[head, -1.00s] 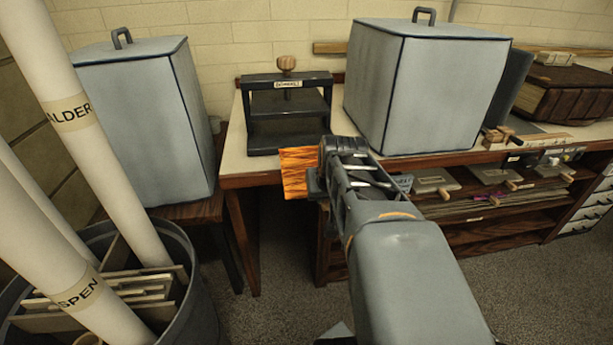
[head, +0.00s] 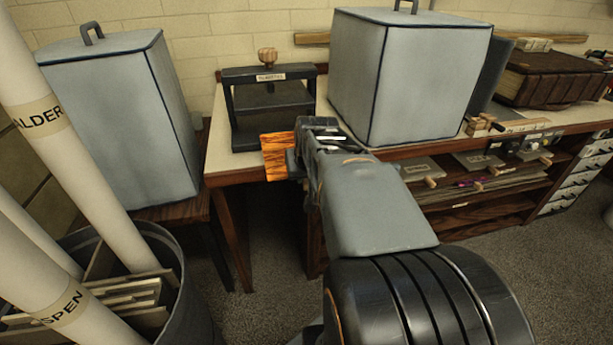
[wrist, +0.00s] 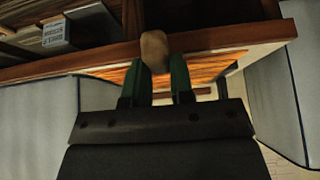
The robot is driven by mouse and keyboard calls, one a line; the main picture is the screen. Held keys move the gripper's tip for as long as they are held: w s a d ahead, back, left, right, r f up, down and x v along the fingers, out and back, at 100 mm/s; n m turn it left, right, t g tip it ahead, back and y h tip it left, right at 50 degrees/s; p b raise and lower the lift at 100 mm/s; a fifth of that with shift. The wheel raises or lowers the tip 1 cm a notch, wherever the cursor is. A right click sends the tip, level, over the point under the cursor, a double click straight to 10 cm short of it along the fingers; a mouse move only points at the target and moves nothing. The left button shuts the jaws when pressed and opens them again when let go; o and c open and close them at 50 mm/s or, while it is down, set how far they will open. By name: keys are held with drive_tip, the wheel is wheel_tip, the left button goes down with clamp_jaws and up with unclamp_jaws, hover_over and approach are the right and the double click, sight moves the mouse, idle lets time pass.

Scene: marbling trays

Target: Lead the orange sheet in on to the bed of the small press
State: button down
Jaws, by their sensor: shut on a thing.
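The orange sheet (head: 275,156) has dark wavy streaks. In the head view it sticks out to the left of my gripper (head: 297,158), which is shut on it. The sheet overlaps the table's front edge in this view, just in front of the small press (head: 232,108). The press is a dark frame with a wooden knob and a labelled crossbar. Its low bed (head: 245,141) is partly hidden by the sheet and gripper. In the wrist view the sheet (wrist: 207,67) shows behind my green fingers (wrist: 167,78), with a rounded tan piece at their tips.
A tall grey covered box (head: 120,120) stands left of the press, and another (head: 400,80) stands close on its right. The table's front edge (head: 232,177) runs below the press. A bin (head: 185,290) with long rolls stands at the front left.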

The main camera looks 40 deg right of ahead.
sight(289, 136)
drive_tip(key=shift+w+d+f+p, duration=0.1)
drive_tip(key=shift+w+d+p, duration=0.2)
drive_tip(key=shift+w+d, duration=0.75)
drive_tip(key=shift+w+d+p, duration=0.3)
drive_tip(key=shift+w+p, duration=0.05)
drive_tip(key=shift+w, duration=1.4)
drive_tip(key=shift+w+d+f+p, duration=0.1)
drive_tip(key=shift+w+d+p, duration=0.2)
drive_tip(key=shift+w+d, duration=0.75)
drive_tip(key=shift+w+d+p, duration=0.65)
drive_tip(key=shift+w+p, duration=0.05)
drive_tip(key=shift+w, duration=1)
drive_tip(key=shift+w+d+p, duration=0.6)
drive_tip(key=shift+w+p, duration=0.1)
drive_tip(key=shift+w, duration=1)
drive_tip(key=shift+w+d+p, duration=0.65)
drive_tip(key=shift+w+p, duration=0.05)
drive_tip(key=shift+w, duration=1)
drive_tip(key=shift+w+d+f, duration=0.25)
drive_tip(key=shift+w+f, duration=0.15)
drive_tip(key=shift+w, duration=0.1)
drive_tip(key=shift+w+d+f, duration=0.2)
drive_tip(key=shift+w+f, duration=0.2)
drive_tip(key=shift+w, duration=0.05)
drive_tip(key=shift+f, duration=0.3)
drive_tip(key=c, duration=0.9)
unclamp_jaws()
